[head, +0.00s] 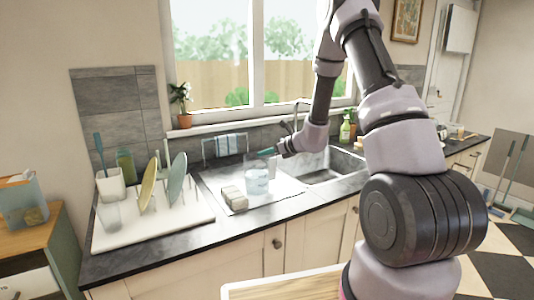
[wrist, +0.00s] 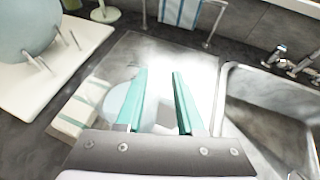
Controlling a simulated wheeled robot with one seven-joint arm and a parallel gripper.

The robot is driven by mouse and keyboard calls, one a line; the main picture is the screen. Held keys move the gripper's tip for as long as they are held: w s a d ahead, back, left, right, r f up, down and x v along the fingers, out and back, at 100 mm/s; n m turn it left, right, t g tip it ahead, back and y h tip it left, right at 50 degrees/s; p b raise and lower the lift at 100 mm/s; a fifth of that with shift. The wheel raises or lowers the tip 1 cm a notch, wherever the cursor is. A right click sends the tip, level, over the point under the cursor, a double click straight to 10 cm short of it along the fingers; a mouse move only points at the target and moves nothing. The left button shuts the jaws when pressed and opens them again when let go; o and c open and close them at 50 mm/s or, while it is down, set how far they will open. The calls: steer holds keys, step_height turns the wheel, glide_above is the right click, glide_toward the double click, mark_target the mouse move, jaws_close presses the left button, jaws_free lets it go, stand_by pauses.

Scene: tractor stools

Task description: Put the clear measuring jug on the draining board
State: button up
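The clear measuring jug (head: 257,181) is see-through and upright, over the pale draining board (head: 287,187) left of the sink. It looks to be standing there; its base contact is not sharp. In the wrist view the jug (wrist: 113,103) shows faintly as a pale round shape, partly behind the left finger. My gripper (head: 266,151) is at about the height of the jug's rim, on its far right side. In the wrist view my gripper (wrist: 158,72) has its teal fingers apart, with no object clearly clamped between them.
A white rack (head: 180,224) with plates, a glass and a holder stands at left. The sink (head: 328,166) opens at right; its tap and the window sill are behind. A towel rail (wrist: 182,12) stands behind the draining board.

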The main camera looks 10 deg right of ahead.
steer(key=shift+r, duration=0.15)
steer(key=v, duration=1.2)
steer(key=s+a+r+n+g+y, duration=0.1)
steer(key=s+a+r+n+g, duration=0.25)
steer(key=s+r+n, duration=0.35)
steer(key=s+a+r+n+g+y, duration=0.1)
steer(key=s+a+r+n+g, duration=0.1)
steer(key=s+a+r+n, duration=0.45)
steer(key=s+d+r+n+t+h, duration=0.1)
steer(key=s+d+r+n+h, duration=0.2)
steer(key=s, duration=0.4)
steer(key=s+d+r+n+t+h, duration=0.1)
steer(key=s+d+r+n+h, duration=0.3)
steer(key=s+n, duration=0.4)
steer(key=shift+s+d+r+h, duration=0.3)
steer(key=shift+d+r, duration=0.1)
steer(key=shift+d, duration=0.4)
